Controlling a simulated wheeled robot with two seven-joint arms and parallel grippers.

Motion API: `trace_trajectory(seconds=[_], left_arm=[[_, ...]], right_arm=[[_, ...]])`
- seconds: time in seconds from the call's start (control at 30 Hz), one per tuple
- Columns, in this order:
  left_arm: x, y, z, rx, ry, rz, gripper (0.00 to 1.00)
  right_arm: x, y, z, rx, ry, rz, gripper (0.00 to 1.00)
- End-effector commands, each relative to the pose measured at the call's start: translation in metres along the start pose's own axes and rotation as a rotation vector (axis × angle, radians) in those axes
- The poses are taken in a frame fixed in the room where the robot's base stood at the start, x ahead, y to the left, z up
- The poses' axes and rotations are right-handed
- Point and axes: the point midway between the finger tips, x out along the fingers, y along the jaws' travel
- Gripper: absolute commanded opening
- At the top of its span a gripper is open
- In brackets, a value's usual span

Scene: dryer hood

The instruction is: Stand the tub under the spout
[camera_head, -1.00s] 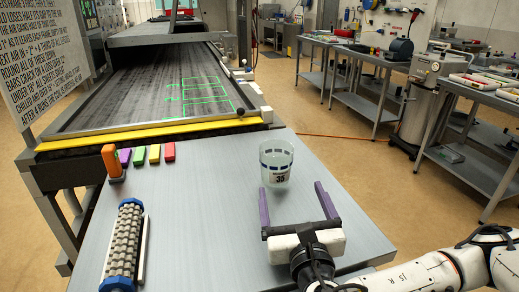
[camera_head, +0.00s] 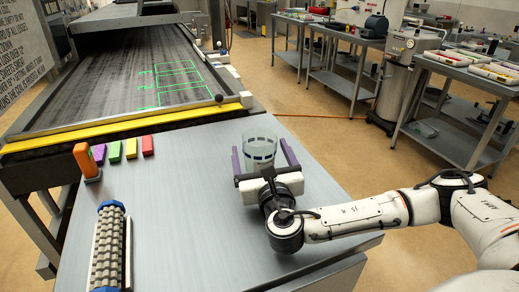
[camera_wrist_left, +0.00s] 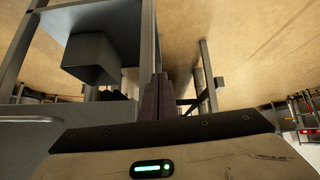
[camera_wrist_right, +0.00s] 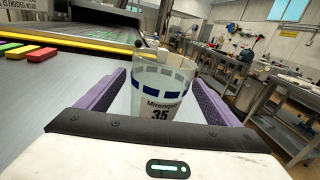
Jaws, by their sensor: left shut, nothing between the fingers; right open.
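The tub (camera_head: 260,148) is a clear cup with a band of dark blue blocks and the number 35. It stands upright on the grey table (camera_head: 190,215). My right gripper (camera_head: 263,155) is open, with its purple fingers on either side of the tub. In the right wrist view the tub (camera_wrist_right: 160,90) sits between the two fingers, with a gap visible at the left one. My left gripper (camera_wrist_left: 158,85) is shut and empty in the left wrist view, and is out of the head view. I cannot make out a spout.
A beaded roller (camera_head: 108,248) lies at the near left. The conveyor's yellow edge (camera_head: 130,125) borders the table behind. The table's middle is clear.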

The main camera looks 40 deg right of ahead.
Motion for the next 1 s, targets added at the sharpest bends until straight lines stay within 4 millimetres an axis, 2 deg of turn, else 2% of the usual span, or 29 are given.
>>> trace_trajectory(seconds=[0.1,0.33,0.37,0.6,0.67,0.87,1.0], left_arm=[[-0.001,0.000,-0.001,0.000,0.000,0.000,0.00],[-0.001,0.000,-0.002,0.000,0.002,0.000,0.00],[-0.001,0.000,-0.002,0.000,0.002,0.000,0.00],[0.000,0.000,-0.005,0.001,0.007,0.000,0.00],[0.000,-0.001,-0.005,0.002,0.008,0.000,0.00],[0.000,-0.001,-0.006,0.002,0.010,-0.001,0.00],[-0.001,-0.001,-0.007,0.002,0.010,-0.001,0.00]], right_arm=[[0.011,0.000,0.000,0.000,0.001,-0.001,0.86],[0.013,0.000,-0.001,0.000,0.002,0.001,0.86],[0.013,0.000,-0.001,0.000,0.002,0.001,0.84],[0.013,0.000,-0.001,0.000,0.002,0.001,0.44],[0.013,0.000,-0.001,0.000,0.002,0.000,0.39],[0.013,0.000,0.001,0.001,0.001,0.000,0.38],[0.013,-0.001,0.016,0.003,-0.002,0.000,0.38]])
